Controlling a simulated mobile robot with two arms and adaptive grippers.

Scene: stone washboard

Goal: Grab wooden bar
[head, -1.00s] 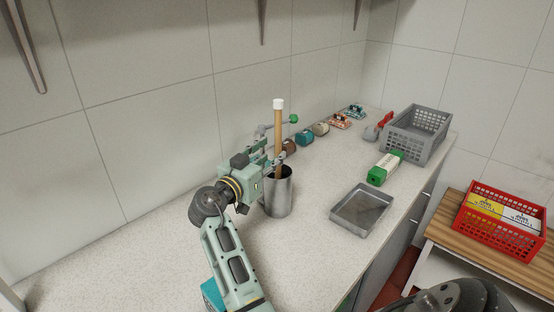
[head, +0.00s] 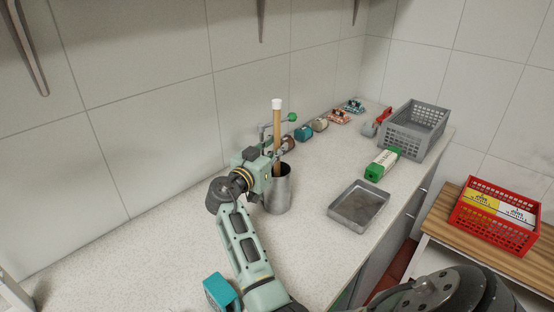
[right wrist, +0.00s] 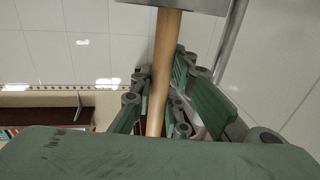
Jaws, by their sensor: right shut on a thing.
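The wooden bar (head: 277,128), light brown with a white cap on top, stands nearly upright in a grey metal cylinder (head: 280,190) on the counter; its lower end is hidden inside. My right gripper (head: 275,155) is around the bar just above the cylinder's rim, shut on it. In the right wrist view the bar (right wrist: 167,60) runs between the green finger pads of the gripper (right wrist: 162,95), and a pale flat piece crosses its top end. My left gripper is not in view.
A grey tray (head: 358,207), a green-and-white box (head: 382,164) and a grey basket (head: 416,130) stand to the right. A green-knobbed tap (head: 293,117) and small items are behind the bar. A red basket (head: 494,216) stands on a lower wooden bench.

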